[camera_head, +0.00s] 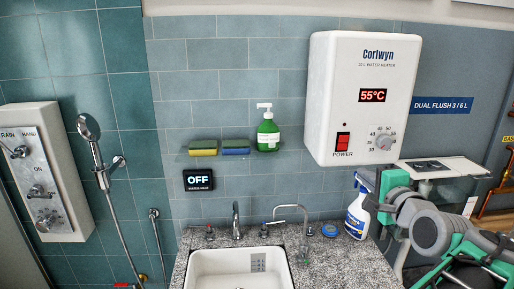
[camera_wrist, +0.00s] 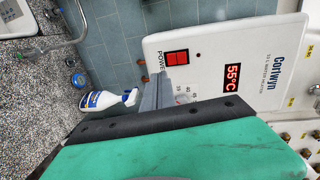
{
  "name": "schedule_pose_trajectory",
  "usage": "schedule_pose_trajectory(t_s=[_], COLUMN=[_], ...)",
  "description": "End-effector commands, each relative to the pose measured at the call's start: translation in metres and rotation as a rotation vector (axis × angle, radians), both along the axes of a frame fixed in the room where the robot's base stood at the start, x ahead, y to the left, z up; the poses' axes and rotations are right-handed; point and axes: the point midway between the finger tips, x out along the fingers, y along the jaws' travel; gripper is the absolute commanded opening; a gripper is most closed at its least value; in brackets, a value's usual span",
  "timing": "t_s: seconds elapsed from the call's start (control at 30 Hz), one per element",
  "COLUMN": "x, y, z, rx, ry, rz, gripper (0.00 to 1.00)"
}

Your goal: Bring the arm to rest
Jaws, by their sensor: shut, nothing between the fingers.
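My gripper (camera_wrist: 157,92) is shut with nothing between its fingers. In the wrist view its grey fingers overlap the lower part of the white Corlwyn water heater (camera_wrist: 215,60) and partly cover its dial; I cannot tell whether they touch it. In the head view my arm reaches in from the lower right, in front of the counter and below the wall-mounted heater (camera_head: 350,80). The heater's display reads 55°C and its red power switch (camera_head: 342,142) is lit. The fingertips are hard to make out in the head view.
A spray bottle (camera_head: 357,212) stands on the speckled counter (camera_head: 330,255) close to my arm. A sink (camera_head: 240,270) with taps is left of it. A green soap bottle (camera_head: 268,132) and two sponges sit on a shelf. A shower panel (camera_head: 45,170) is at far left.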

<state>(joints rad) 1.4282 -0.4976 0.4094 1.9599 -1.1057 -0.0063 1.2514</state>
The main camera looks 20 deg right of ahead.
Motion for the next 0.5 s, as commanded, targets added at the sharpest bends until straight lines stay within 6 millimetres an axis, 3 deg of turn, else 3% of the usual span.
schedule_pose_trajectory(t_s=[0.1,0.23,0.37,0.5], x=[0.041,0.069,0.061,0.02], y=[0.053,0.135,0.215,0.285], z=[-0.04,-0.103,-0.16,-0.208], rx=[-0.118,-0.337,-0.578,-0.844], ry=[0.184,0.463,0.706,0.916], rz=[0.128,0.346,0.604,0.91], gripper=[0.0,0.0,0.0,0.0])
